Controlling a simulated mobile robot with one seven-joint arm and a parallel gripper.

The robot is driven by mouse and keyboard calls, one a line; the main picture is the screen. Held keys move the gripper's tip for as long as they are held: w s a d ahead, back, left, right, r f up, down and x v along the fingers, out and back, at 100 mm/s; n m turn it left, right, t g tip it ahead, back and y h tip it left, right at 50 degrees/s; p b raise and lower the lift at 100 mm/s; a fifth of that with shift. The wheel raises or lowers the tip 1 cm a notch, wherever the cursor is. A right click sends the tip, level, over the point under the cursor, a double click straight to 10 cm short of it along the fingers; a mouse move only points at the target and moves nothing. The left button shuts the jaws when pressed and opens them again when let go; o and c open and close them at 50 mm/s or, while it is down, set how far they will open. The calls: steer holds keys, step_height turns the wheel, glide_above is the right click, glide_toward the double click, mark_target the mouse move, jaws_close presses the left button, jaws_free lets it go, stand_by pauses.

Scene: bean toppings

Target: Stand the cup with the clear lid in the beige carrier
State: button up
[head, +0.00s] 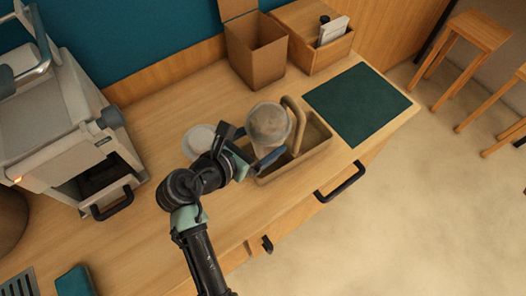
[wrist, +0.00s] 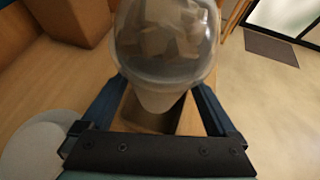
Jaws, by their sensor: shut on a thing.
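The cup with the clear lid (head: 268,122) has a domed lid and pale contents showing through it. My gripper (head: 257,150) is shut on this cup, with one finger on each side. In the wrist view the cup (wrist: 165,45) looks roughly upright between the fingers. The beige carrier (head: 310,157) is an open wooden tray with an arched handle (head: 298,122). The cup is over the carrier's left part, left of the handle. The cup's base is hidden, so I cannot tell whether it touches the carrier's floor.
A white round dish (head: 199,141) lies left of my gripper. A brown open box (head: 255,50) and a wooden caddy (head: 318,45) stand at the back. A dark green mat (head: 358,104) lies right of the carrier. A grey machine (head: 65,130) stands at the left.

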mark_target(258, 156)
steer(key=shift+f+b, duration=0.3)
steer(key=shift+f, duration=2.75)
